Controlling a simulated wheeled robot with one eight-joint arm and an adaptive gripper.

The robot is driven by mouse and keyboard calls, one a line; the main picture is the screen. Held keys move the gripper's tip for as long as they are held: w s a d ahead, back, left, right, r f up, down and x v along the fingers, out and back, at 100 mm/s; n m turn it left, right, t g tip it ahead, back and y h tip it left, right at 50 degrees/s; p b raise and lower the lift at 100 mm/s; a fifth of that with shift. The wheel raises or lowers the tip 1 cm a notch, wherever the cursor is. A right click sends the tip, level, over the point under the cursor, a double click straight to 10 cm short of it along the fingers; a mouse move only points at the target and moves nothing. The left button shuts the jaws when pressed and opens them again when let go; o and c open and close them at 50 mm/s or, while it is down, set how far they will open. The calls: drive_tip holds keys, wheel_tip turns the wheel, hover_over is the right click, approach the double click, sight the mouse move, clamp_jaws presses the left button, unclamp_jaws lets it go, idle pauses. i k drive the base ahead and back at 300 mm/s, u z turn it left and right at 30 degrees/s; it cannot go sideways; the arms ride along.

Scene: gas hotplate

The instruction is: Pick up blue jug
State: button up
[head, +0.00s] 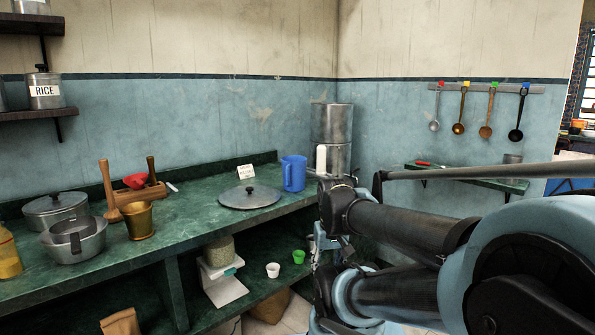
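The blue jug (293,173) stands upright on the green counter (215,165), near its back right corner. My own links crowd this area, so the fingers cannot be made out. I see nothing held.
A tall metal canister (332,128) stands behind right. A brass mortar (138,221) and pots (76,240) are farther left. Ladles (486,115) hang on the right wall.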

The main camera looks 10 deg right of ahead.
sight(294, 166)
drive_tip(key=z, duration=2.4)
drive_tip(key=k, duration=0.35)
drive_tip(key=u, duration=1.8)
